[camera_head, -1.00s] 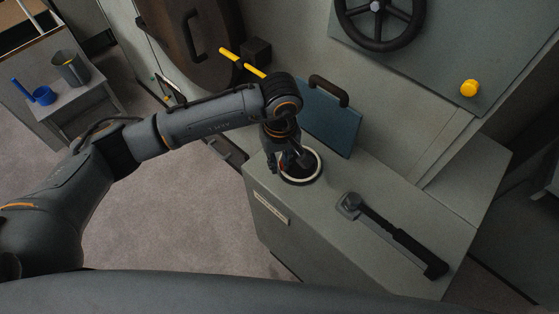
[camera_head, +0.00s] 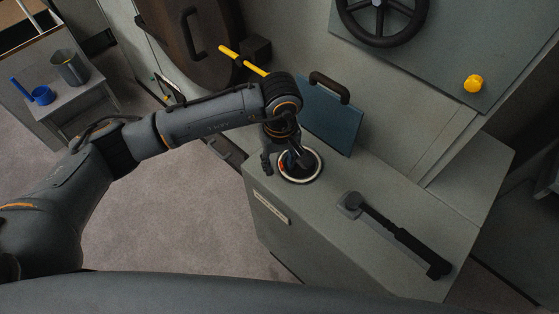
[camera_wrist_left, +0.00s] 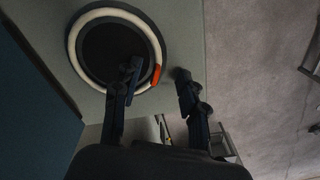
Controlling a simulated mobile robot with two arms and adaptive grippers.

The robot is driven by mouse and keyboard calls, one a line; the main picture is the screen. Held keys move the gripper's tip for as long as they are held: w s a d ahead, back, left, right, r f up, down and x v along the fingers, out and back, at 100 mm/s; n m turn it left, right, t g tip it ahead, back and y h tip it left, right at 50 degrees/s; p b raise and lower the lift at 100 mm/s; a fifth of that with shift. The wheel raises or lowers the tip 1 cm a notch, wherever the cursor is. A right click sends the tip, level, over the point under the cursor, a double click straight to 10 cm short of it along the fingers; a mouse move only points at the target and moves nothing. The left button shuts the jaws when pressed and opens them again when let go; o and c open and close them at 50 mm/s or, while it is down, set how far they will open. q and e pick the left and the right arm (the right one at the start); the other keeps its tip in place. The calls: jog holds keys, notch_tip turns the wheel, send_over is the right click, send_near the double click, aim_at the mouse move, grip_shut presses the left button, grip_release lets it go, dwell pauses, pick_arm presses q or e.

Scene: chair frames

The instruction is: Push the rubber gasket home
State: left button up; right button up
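The gasket shows as a pale ring (camera_head: 301,181) around a dark round opening on top of the grey cabinet, and also in the left wrist view (camera_wrist_left: 72,48). An orange-red segment (camera_wrist_left: 156,75) lies on the ring's edge. I cannot tell how deep the ring sits. My left gripper (camera_head: 285,168) is open and empty, pointing down at the ring; its fingers also show in the left wrist view (camera_wrist_left: 158,70). One finger is over the dark opening, the other outside the ring, with the orange-red segment between them. Contact is unclear. My right gripper is not in view.
A blue panel with a dark handle (camera_head: 331,118) stands behind the ring. A black-handled lever (camera_head: 395,232) lies on the cabinet top (camera_head: 330,210) at right. A handwheel (camera_head: 382,18) and yellow knob (camera_head: 473,84) are on the wall panel. A side table holds a blue item (camera_head: 42,95).

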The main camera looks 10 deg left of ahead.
pick_arm(q)
notch_tip(320, 180, up, 12)
dwell(0.6)
